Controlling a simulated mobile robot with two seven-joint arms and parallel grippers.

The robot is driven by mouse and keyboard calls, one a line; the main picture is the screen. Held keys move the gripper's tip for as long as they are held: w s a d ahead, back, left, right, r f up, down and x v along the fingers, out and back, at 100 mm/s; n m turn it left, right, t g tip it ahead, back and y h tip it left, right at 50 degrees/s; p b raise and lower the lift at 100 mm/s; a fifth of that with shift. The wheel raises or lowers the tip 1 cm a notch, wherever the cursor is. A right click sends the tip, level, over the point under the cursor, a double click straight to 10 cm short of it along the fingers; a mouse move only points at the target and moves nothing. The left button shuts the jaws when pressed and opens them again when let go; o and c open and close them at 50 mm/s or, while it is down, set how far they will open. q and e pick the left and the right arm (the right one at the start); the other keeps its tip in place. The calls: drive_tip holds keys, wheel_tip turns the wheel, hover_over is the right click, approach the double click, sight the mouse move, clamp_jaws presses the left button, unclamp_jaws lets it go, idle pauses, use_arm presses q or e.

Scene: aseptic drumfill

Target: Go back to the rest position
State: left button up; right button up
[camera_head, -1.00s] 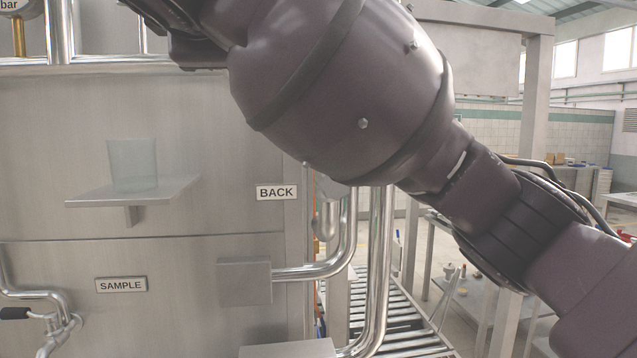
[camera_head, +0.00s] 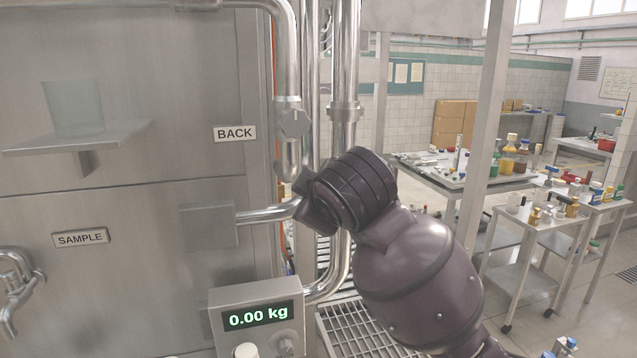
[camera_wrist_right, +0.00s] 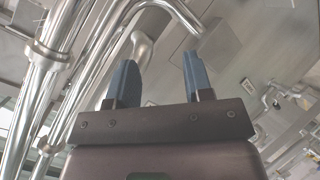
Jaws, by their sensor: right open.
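My right gripper (camera_wrist_right: 158,78) shows in the right wrist view with its two blue fingers apart and nothing between them. Behind the fingers in that view are steel pipes and a grey metal panel. In the head view my right arm rises from the lower right, and its wrist end is in front of the steel pipes (camera_head: 346,90). The right gripper's fingers cannot be made out in the head view. My left gripper is in neither view.
A clear beaker (camera_head: 73,108) stands on a small shelf (camera_head: 112,138) on the steel panel. A sample tap (camera_head: 20,285) is at lower left. A scale display (camera_head: 258,316) reads 0.00 kg. Carts with bottles (camera_head: 540,222) stand at the right, with open floor around them.

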drive_tip(key=s+d+f+m+g+h, duration=0.1)
drive_tip(key=s+d+f+m, duration=0.15)
drive_tip(key=d+f, duration=0.4)
drive_tip(key=s+d+f+m+g, duration=0.2)
drive_tip(key=s+d+f, duration=0.2)
drive_tip(key=f, duration=0.6)
drive_tip(key=s+d+f+m+g+h, duration=0.1)
drive_tip(key=s+d+f+m, duration=0.3)
drive_tip(key=f, duration=0.5)
drive_tip(key=s+d+f+m+g+h, duration=0.1)
drive_tip(key=s+d+f+m, duration=0.1)
drive_tip(key=s+d+f, duration=0.35)
drive_tip(key=s+d+f+m+g+h, duration=0.1)
drive_tip(key=s+d+f+g, duration=0.15)
drive_tip(key=s, duration=0.65)
drive_tip(key=s+d+f+m+g, duration=0.1)
drive_tip(key=s+d+f+m, duration=0.1)
drive_tip(key=s+d+f, duration=0.45)
drive_tip(key=w+a+f+t, duration=0.1)
drive_tip(key=w+f+t, duration=0.5)
drive_tip(key=f+t, duration=0.1)
drive_tip(key=shift+f+n+t, duration=0.35)
drive_tip(key=shift+t, duration=0.3)
drive_tip(key=shift+w+a, duration=0.1)
drive_tip(key=shift+c, duration=0.2)
